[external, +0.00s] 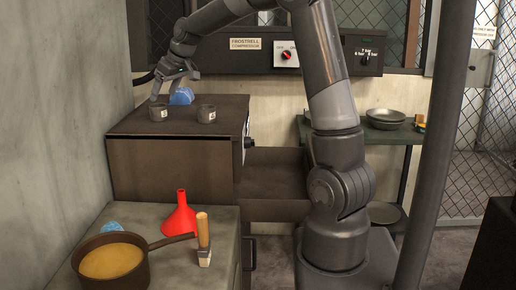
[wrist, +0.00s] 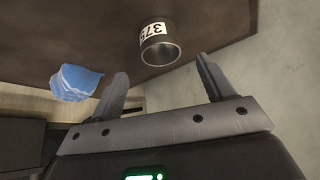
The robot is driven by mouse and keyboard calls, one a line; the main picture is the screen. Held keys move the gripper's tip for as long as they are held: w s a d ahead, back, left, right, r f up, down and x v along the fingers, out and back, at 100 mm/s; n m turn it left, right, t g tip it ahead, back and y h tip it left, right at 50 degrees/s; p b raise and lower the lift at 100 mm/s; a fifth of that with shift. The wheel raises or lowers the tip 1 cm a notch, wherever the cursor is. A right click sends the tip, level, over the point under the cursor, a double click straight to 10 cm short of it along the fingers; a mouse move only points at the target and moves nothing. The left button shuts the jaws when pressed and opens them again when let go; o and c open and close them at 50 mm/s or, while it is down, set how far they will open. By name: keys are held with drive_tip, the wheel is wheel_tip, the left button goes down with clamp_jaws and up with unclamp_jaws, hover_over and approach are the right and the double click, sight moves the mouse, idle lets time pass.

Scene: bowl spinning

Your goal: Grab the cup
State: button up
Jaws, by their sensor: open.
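Two small dark grey cups with white labels stand on top of a brown cabinet (external: 180,130) in the external view, a left cup (external: 158,113) and a right cup (external: 207,114). My gripper (external: 173,86) is open and empty above the cabinet top, close to the left cup. In the wrist view a single labelled cup (wrist: 160,46) shows beyond the gap between the open fingers (wrist: 162,70). It is apart from the fingers, and its open mouth faces the camera. The second cup is out of that view.
A crumpled blue cloth-like thing (external: 181,96) lies behind the cups; it also shows in the wrist view (wrist: 75,82). A concrete wall (external: 70,90) borders the cabinet's left. A pan (external: 110,262), a red funnel (external: 180,215) and a brush (external: 203,240) stand on the lower front counter.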

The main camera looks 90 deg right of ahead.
sight(158, 109)
drive_tip(key=x, duration=0.7)
drive_tip(key=shift+s+a+f, duration=0.1)
drive_tip(key=shift+f, duration=0.2)
drive_tip(key=shift+c, duration=0.3)
drive_tip(key=c, duration=1)
